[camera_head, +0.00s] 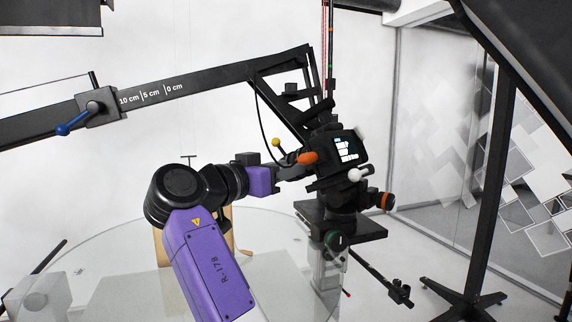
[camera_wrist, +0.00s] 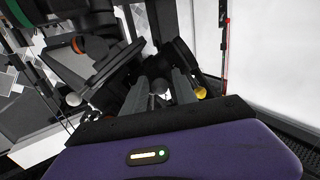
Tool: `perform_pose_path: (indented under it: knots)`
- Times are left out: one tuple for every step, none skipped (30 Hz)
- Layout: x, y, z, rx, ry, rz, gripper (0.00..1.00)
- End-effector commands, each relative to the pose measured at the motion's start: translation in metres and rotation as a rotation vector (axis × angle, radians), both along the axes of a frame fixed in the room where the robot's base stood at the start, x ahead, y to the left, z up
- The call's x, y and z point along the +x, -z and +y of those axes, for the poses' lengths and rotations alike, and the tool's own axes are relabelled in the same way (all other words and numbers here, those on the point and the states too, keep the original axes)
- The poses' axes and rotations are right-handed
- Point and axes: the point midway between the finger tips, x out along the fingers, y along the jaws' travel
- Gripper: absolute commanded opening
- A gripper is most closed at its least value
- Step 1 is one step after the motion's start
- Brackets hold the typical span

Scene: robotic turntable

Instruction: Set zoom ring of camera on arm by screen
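The black camera on the arm carries a lit screen (camera_head: 347,148) with lines of text, right of centre in the head view. An orange knob (camera_head: 308,157) and a white knob (camera_head: 354,174) stick out beside it. Contact is unclear.
A dark boom (camera_head: 200,85) with centimetre marks and a blue-handled clamp (camera_head: 90,112) runs above my arm. A yellow ball (camera_head: 276,142) is near my gripper. A round glass tabletop (camera_head: 110,255) lies below. A black stand (camera_head: 490,190) is at right.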

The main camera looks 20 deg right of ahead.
Motion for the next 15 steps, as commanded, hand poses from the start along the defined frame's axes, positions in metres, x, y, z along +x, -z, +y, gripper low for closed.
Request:
perform_pose_path:
  knots:
    - [0.0009, 0.0, -0.0016, -0.001, 0.0, 0.001, 0.34]
    - [0.0013, 0.0002, -0.002, -0.001, 0.0, 0.001, 0.34]
    - [0.0015, 0.0004, -0.0024, -0.001, 0.0, 0.001, 0.34]
    - [0.0016, 0.0006, -0.0024, 0.0, -0.001, 0.001, 0.34]
    - [0.0016, 0.0007, -0.0024, 0.0, -0.001, 0.001, 0.34]
    - [0.0016, 0.0008, -0.0023, 0.0, -0.001, 0.001, 0.34]
    - [0.0015, 0.0008, -0.0022, 0.0, -0.001, 0.001, 0.34]
    - [0.0015, 0.0008, -0.0022, 0.0, -0.001, 0.001, 0.34]
    - [0.0015, 0.0008, -0.0022, 0.0, -0.001, 0.001, 0.32]
    - [0.0015, 0.0008, -0.0021, 0.0, -0.001, 0.001, 0.26]
    - [0.0015, 0.0008, -0.0022, 0.0, -0.001, 0.001, 0.2]
    - [0.0015, 0.0008, -0.0021, 0.0, -0.001, 0.001, 0.12]
    - [0.0015, 0.0007, -0.002, 0.0, -0.001, 0.001, 0.07]
    - [0.0015, 0.0007, -0.002, 0.0, -0.001, 0.001, 0.01]
    - [0.0015, 0.0007, -0.002, 0.0, -0.001, 0.001, 0.0]
